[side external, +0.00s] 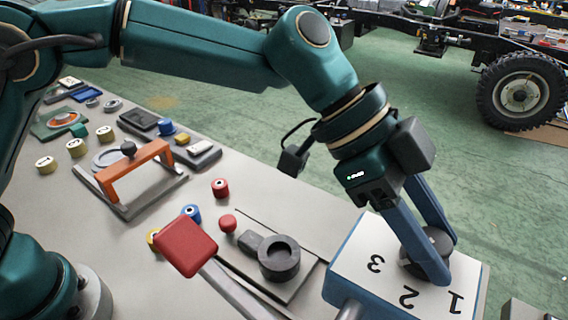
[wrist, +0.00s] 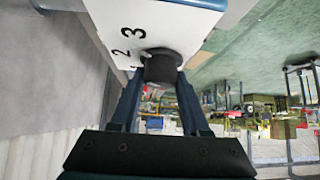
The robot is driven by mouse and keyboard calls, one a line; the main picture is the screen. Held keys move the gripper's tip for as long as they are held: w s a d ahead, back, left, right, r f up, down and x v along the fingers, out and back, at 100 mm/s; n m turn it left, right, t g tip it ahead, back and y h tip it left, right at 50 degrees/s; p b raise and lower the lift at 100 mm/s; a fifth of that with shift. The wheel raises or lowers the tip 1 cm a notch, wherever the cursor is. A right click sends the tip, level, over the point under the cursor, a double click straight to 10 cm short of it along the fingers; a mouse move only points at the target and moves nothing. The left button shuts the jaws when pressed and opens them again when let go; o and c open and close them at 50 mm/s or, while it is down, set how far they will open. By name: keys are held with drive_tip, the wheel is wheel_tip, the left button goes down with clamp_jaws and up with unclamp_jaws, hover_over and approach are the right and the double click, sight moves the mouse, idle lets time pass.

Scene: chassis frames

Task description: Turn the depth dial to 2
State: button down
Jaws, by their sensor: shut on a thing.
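The depth dial is a dark round knob (side external: 411,260) on the white top of a blue box (side external: 348,268) at the lower right of the side view. The numbers 1, 2 and 3 are printed around it. My gripper (side external: 444,262) reaches down from above, with one blue finger on each side of the knob, shut on it. In the wrist view the knob (wrist: 161,68) sits between the fingertips (wrist: 159,78). A small pale mark shows at the knob's edge near the 2, but its exact pointing is hard to tell. The 1 is hidden in the wrist view.
A red-ended lever (side external: 187,247) rises left of the box. A dark round fitting (side external: 279,257) lies on a plate beside it. An orange handle (side external: 133,171) and several small coloured knobs stand farther left on the grey bench. Green floor lies beyond.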

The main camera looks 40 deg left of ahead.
sight(434, 239)
drive_tip(key=n+t+y, duration=0.1)
drive_tip(key=n+t, duration=0.2)
drive_tip(key=n, duration=0.1)
drive_tip(key=shift+n+t, duration=0.3)
drive_tip(key=shift+r+n+t+y, duration=0.1)
drive_tip(key=shift+n+t+y, duration=0.75)
drive_tip(key=shift+n, duration=0.65)
drive_tip(key=shift+n+t, duration=0.35)
drive_tip(key=shift+n, duration=0.05)
drive_tip(key=shift+c, duration=1.9)
unclamp_jaws()
drive_tip(key=shift+v, duration=2.55)
